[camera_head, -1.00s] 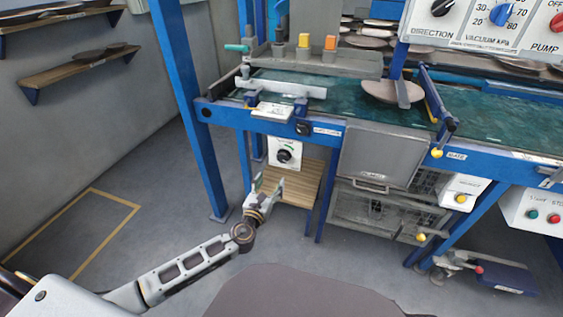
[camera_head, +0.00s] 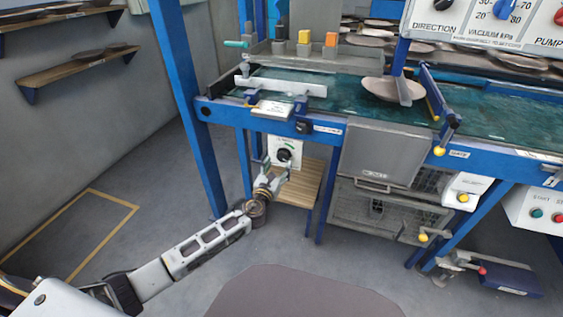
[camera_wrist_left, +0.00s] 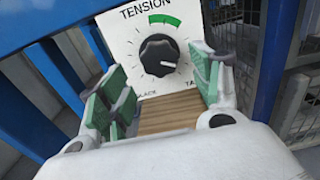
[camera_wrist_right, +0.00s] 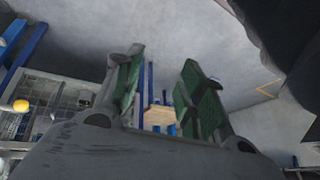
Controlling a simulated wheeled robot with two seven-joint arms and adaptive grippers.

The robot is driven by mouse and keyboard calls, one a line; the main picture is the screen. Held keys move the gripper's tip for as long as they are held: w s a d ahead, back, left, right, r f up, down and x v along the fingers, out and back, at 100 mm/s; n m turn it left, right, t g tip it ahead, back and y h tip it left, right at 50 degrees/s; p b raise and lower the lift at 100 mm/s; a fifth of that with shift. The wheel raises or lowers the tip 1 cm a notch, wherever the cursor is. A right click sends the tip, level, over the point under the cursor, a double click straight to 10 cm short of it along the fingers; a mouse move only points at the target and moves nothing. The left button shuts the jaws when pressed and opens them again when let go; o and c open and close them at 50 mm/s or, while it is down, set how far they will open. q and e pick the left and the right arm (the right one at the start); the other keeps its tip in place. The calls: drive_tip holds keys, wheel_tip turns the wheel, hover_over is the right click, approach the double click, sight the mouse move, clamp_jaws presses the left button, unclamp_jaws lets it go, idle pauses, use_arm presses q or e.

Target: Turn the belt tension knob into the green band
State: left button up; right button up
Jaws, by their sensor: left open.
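The belt tension knob (camera_wrist_left: 158,52) is black and round on a white panel (camera_wrist_left: 118,38) marked TENSION. Its pale pointer mark looks turned to the lower right, away from the green band (camera_wrist_left: 165,19) on the upper arc. In the head view the knob (camera_head: 284,155) sits below the conveyor frame. My left gripper (camera_head: 277,166) is open just in front of the panel. In the left wrist view its green-padded fingers (camera_wrist_left: 160,82) stand either side of and short of the knob, apart from it.
A wooden shelf (camera_head: 298,186) lies just under the knob panel. A blue post (camera_head: 188,110) stands to the left and a grey hatch (camera_head: 378,155) to the right. Open floor (camera_head: 150,180) lies left of the post.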

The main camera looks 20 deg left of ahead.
sight(282, 159)
use_arm(q)
drive_tip(key=shift+w+b, duration=0.45)
drive_tip(key=shift+w, duration=1.85)
use_arm(e)
drive_tip(key=f, duration=0.3)
drive_tip(key=shift+s+a+f, duration=0.1)
drive_tip(key=shift+s+a, duration=0.05)
drive_tip(key=shift+a, duration=0.15)
use_arm(q)
drive_tip(key=shift+c, duration=0.3)
drive_tip(key=c, duration=0.9)
drive_tip(key=shift+c, duration=0.3)
use_arm(e)
drive_tip(key=shift+w+r+t, duration=0.3)
drive_tip(key=shift+w+r, duration=0.05)
drive_tip(key=shift+w, duration=0.2)
